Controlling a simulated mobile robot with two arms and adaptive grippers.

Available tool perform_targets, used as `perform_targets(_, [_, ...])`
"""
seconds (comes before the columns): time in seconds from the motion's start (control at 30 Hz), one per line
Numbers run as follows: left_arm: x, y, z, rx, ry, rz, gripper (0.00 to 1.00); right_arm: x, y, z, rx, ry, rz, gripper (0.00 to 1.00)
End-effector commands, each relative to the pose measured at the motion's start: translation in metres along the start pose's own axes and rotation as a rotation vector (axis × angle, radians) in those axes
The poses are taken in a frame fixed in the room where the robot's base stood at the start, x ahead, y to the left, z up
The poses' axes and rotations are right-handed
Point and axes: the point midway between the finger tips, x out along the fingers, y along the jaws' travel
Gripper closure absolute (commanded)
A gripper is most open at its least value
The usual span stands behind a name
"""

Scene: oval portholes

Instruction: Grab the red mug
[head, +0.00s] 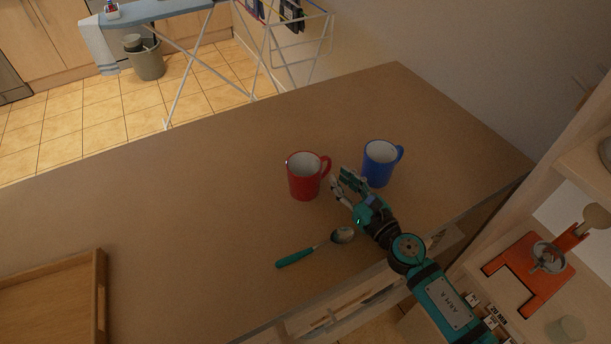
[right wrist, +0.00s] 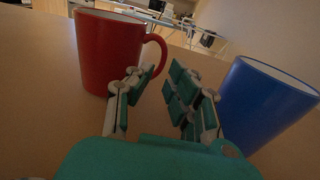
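The red mug (head: 304,177) stands upright on the table, its handle on the right side, toward my right gripper. My right gripper (head: 347,184) is between the red mug and the blue mug (head: 379,163), low over the table. In the right wrist view the right gripper (right wrist: 162,88) has its fingers apart with nothing held between them. There the red mug (right wrist: 107,52) is ahead to the left, its handle close to the left fingertip; I cannot tell whether they touch. The blue mug (right wrist: 262,104) is close beside the right finger. My left gripper is out of view.
A spoon with a green handle (head: 296,258) lies on the table in front of the mugs. A wooden tray (head: 101,297) is at the lower left. The table (head: 190,190) is clear left of the red mug. A shelf with an orange item (head: 527,284) stands at the right.

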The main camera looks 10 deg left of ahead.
Motion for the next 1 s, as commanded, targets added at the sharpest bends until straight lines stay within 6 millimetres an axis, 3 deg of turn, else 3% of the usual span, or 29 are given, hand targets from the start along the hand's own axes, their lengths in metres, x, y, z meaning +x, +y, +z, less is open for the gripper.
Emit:
perform_targets(0.1, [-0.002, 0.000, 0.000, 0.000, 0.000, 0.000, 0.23, 0.021, -0.001, 0.002, 0.003, -0.003, -0.002, 0.83])
perform_targets(0.3, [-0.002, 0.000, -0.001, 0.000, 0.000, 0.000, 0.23, 0.038, -0.001, 0.001, 0.001, -0.001, 0.000, 0.83])
perform_targets(0.5, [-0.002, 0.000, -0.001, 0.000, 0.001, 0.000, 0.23, 0.038, -0.001, 0.000, 0.001, -0.001, 0.000, 0.83])
perform_targets(0.67, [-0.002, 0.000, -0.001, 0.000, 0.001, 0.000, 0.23, 0.038, -0.001, 0.000, 0.001, -0.001, 0.000, 1.00])
perform_targets(1.0, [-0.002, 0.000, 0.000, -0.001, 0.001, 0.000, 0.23, 0.038, -0.001, 0.001, 0.001, -0.002, 0.000, 1.00])
